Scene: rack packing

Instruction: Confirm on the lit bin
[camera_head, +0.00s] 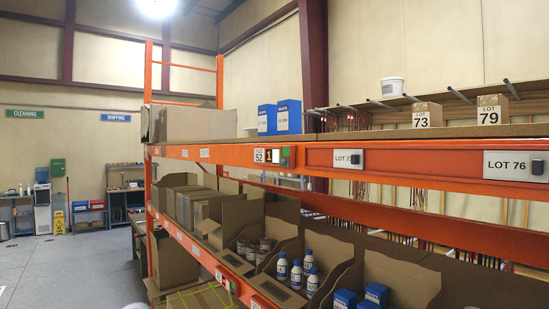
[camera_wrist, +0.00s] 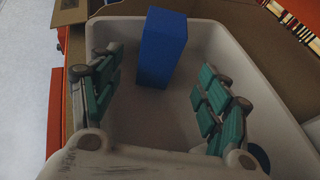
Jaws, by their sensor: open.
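In the head view a pick-light module (camera_head: 287,156) with a green part and a lit white part sits on the upper orange beam. Just left of it are a small display reading 1 (camera_head: 268,155) and a label with 52 (camera_head: 259,155). Two blue boxes (camera_head: 278,118) stand on the shelf above the module. My gripper (camera_wrist: 160,92) shows only in the wrist view. It is open, with its green-padded fingers apart over a pale tote (camera_wrist: 270,90). A blue box (camera_wrist: 162,48) stands in the tote, beyond the fingers and not held.
Open cardboard bins with white bottles (camera_head: 296,273) and blue boxes (camera_head: 376,294) fill the lower shelf. Another small module (camera_head: 226,281) sits on the lower beam. Labels LOT 73 (camera_head: 348,158) and LOT 76 (camera_head: 515,165) are farther right. Open floor (camera_head: 70,268) lies left.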

